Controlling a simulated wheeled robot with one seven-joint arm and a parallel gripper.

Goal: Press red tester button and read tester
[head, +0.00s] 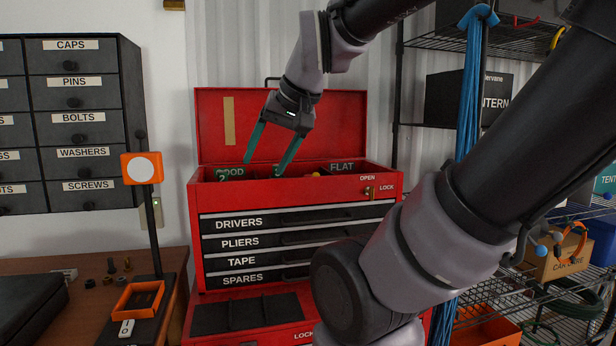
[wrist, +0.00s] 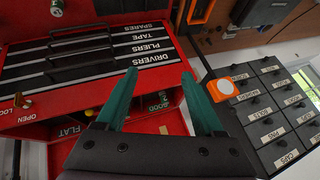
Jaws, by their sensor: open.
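My gripper (head: 264,167) is open and empty, its two green fingers pointing down over the open top of the red tool chest (head: 205,238). The fingers also frame the chest's front edge in the wrist view (wrist: 159,73). An orange square head with a white round face (head: 141,168) stands on a black post at the left. It is likely the tester, and the face looks blank. It also shows in the wrist view (wrist: 221,88), right of the fingers. I cannot make out a red button. A GOOD label (head: 231,173) and a FLAT label (head: 342,167) mark the chest's top compartments.
An orange open tray (head: 138,297) sits on the post's black base on the wooden bench (head: 65,265), with small hardware nearby. Black labelled drawers (head: 88,120) hang behind. Wire shelving (head: 575,210) and a blue hanging cloth (head: 468,100) stand at the right.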

